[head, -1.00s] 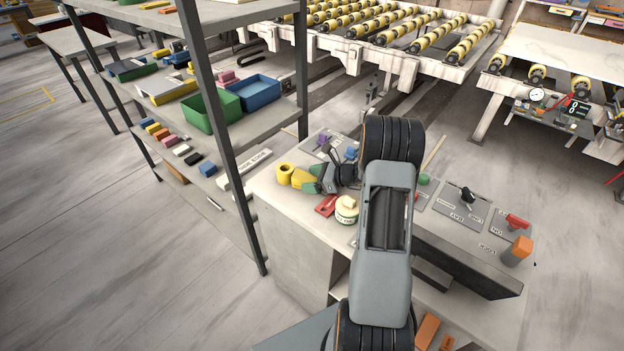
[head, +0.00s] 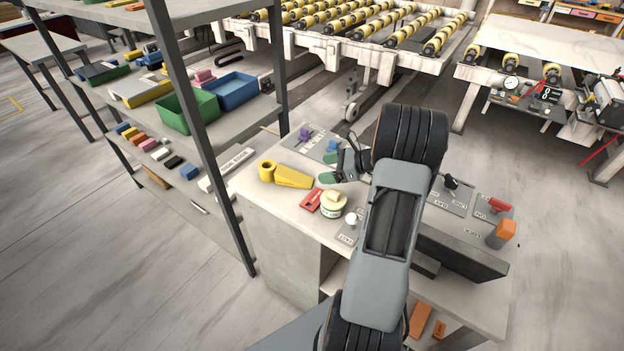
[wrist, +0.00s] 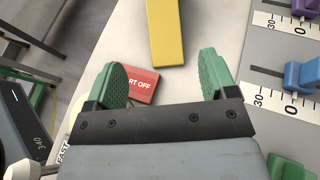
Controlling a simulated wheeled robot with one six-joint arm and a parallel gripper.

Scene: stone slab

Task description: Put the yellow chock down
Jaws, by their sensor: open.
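The chock's far end is cut off in the wrist view.
A red tag (head: 311,200) reading "RT OFF" in the wrist view (wrist: 142,85) lies near the left pad. A tin (head: 332,206) with a pale block on top stands close by. Slider panels with purple (head: 304,134) and blue knobs (head: 333,146) are behind. A shelf post (head: 205,150) rises left.

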